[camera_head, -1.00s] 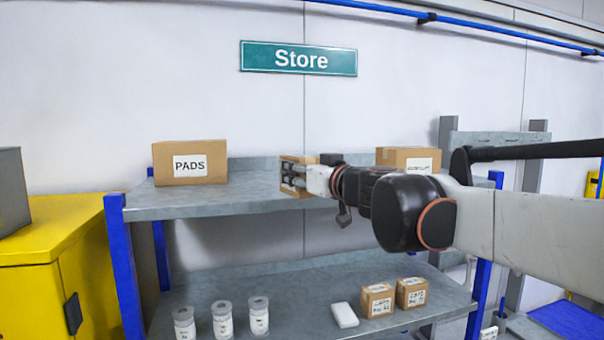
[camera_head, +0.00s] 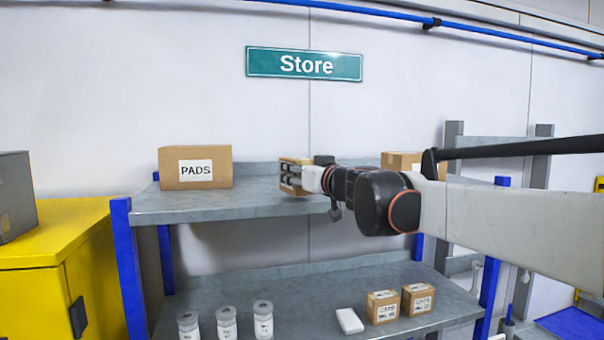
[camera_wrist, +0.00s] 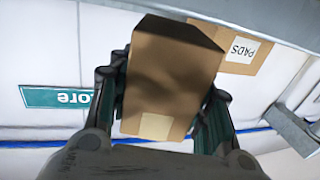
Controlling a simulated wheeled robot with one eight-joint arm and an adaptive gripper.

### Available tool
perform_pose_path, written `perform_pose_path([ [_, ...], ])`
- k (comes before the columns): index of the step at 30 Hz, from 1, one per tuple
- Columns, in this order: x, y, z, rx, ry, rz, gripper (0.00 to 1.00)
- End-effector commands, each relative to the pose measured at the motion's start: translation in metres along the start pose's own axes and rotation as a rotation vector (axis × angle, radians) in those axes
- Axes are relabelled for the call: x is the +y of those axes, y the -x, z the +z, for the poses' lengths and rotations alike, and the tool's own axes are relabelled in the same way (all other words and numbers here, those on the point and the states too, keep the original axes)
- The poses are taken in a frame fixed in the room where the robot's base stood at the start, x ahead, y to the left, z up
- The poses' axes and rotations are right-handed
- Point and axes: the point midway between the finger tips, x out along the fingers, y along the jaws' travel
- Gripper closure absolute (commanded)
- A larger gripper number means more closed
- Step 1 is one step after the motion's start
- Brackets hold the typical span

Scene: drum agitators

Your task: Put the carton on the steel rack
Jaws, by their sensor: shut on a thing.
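A small brown carton (camera_wrist: 172,80) is held between the two fingers of my gripper (camera_wrist: 165,105) in the wrist view. In the head view the carton (camera_head: 291,168) shows partly, at the end of my gripper (camera_head: 300,176), which is shut on it. The steel rack (camera_head: 240,204) has a grey upper shelf and blue posts. The carton appears at about the height of the upper shelf's top, near its middle. I cannot tell whether it touches the shelf.
A PADS box (camera_head: 195,167) stands at the upper shelf's left, and another box (camera_head: 400,161) is partly hidden at its right. The lower shelf (camera_head: 290,290) holds jars (camera_head: 227,322), a white block (camera_head: 349,321) and two small boxes (camera_head: 383,307). A yellow cabinet (camera_head: 60,235) stands left.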

Motion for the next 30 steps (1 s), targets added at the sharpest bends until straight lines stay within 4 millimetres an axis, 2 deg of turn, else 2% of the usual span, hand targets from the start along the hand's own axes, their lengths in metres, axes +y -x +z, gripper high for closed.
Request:
perform_pose_path([
  [15,0.009,-0.034,0.001,0.000,0.000,0.000,0.83],
  [21,0.008,-0.033,0.009,0.000,0.000,0.000,0.83],
  [30,0.009,-0.033,0.010,0.000,0.000,0.000,0.83],
])
